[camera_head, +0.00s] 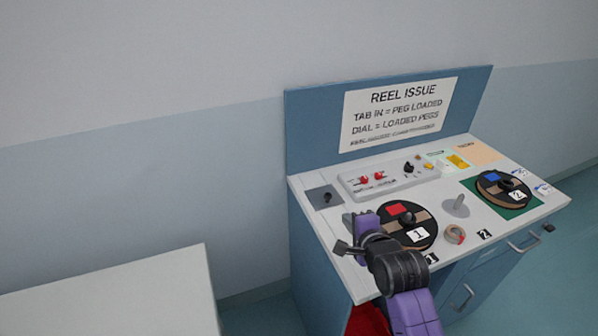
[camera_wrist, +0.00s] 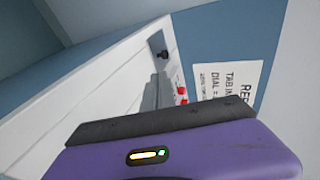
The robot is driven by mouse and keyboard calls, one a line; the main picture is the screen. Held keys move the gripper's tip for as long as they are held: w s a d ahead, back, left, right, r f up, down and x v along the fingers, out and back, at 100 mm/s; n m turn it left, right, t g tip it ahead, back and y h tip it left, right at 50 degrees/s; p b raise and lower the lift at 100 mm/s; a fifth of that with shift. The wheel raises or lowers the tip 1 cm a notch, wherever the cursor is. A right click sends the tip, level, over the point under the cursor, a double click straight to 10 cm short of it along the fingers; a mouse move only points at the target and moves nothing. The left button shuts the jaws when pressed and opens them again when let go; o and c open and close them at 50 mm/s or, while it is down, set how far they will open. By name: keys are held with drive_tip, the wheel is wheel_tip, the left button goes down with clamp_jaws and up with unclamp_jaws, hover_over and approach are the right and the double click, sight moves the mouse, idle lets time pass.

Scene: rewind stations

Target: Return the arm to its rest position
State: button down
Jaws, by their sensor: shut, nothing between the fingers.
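My purple and dark arm reaches up from the bottom of the head view over the front left of the station top. My gripper (camera_head: 345,248) is shut and empty, near the left front edge of the top, left of the reel marked 1 (camera_head: 425,217). In the wrist view, a purple body with a black bar fills the lower part, above the white station top (camera_wrist: 100,95).
A second reel (camera_head: 489,189) lies on a green mat at the right. A grey post (camera_head: 456,203) and tape roll (camera_head: 454,235) stand between. A control box (camera_head: 386,179) sits behind, below the sign (camera_head: 398,113). A white table (camera_head: 110,297) is at the left.

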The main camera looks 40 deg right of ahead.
drive_tip(key=s+a+r+n+t+h, duration=0.1)
drive_tip(key=s+a+r+n+t, duration=0.25)
drive_tip(key=r+n, duration=0.45)
drive_tip(key=s+a+f+n+y, duration=0.1)
drive_tip(key=s+a+n+y, duration=0.1)
drive_tip(key=s+a+n, duration=0.3)
drive_tip(key=s+a+f+n+y, duration=0.1)
drive_tip(key=s+a+n, duration=0.4)
drive_tip(key=s, duration=0.9)
drive_tip(key=s+a+f+n+y, duration=0.1)
drive_tip(key=s+a+n+y, duration=0.2)
drive_tip(key=s+a, duration=0.6)
drive_tip(key=shift+s+a+n, duration=0.35)
drive_tip(key=shift+a+n, duration=0.15)
drive_tip(key=shift+n, duration=0.5)
